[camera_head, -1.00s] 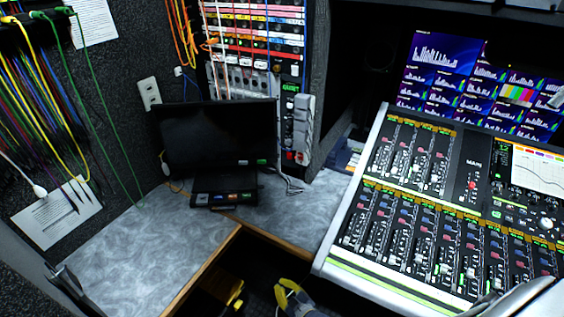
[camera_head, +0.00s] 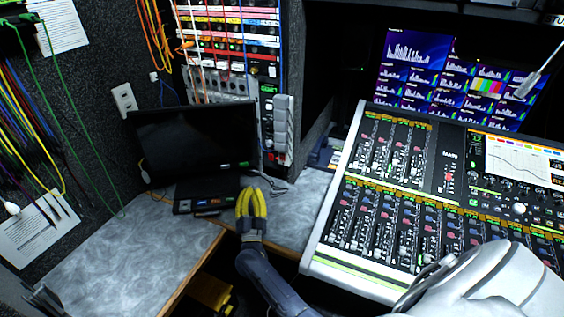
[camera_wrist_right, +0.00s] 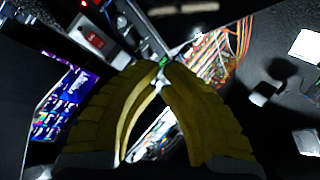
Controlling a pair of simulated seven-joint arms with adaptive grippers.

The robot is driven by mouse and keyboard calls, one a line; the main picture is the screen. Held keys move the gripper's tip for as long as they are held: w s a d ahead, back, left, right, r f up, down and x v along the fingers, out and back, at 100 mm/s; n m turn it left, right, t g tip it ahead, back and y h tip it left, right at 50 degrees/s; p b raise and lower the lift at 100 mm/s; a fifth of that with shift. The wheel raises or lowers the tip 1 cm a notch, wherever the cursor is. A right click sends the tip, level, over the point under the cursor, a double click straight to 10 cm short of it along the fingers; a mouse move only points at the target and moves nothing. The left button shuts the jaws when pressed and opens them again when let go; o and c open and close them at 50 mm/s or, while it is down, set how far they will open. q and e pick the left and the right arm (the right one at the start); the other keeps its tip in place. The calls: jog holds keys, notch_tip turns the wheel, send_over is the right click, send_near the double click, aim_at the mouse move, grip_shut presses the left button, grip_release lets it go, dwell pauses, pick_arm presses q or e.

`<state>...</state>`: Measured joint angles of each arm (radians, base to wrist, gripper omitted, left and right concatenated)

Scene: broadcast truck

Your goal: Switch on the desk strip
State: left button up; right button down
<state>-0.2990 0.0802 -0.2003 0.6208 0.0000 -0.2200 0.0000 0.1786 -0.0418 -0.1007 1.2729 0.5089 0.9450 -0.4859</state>
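An upright grey strip (camera_head: 283,124) stands at the right edge of the patch rack, beside the black screen. Small red parts show near its lower end; whether its switch is on cannot be told. A low black box (camera_head: 205,203) with coloured keys lies on the desk under the screen. No label tells which one is the desk strip. My left gripper is not in view.
The black screen (camera_head: 195,142) stands close behind the right gripper. The mixing console (camera_head: 400,200) fills the right side. Patch cables (camera_head: 230,45) hang from the rack behind. The left part of the grey desk (camera_head: 120,255) is mostly clear.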

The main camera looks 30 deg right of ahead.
aim_at(287, 156)
jog(key=d+m+g+h, duration=0.5)
jog(key=d+m+g, duration=0.2)
jog(key=m, duration=0.9)
jog(key=shift+s+f+g+h, duration=0.2)
jog(key=shift+f+g+h, duration=0.15)
jog(key=shift+g, duration=0.85)
jog(key=x, duration=1.4)
jog(key=shift+a, duration=0.1)
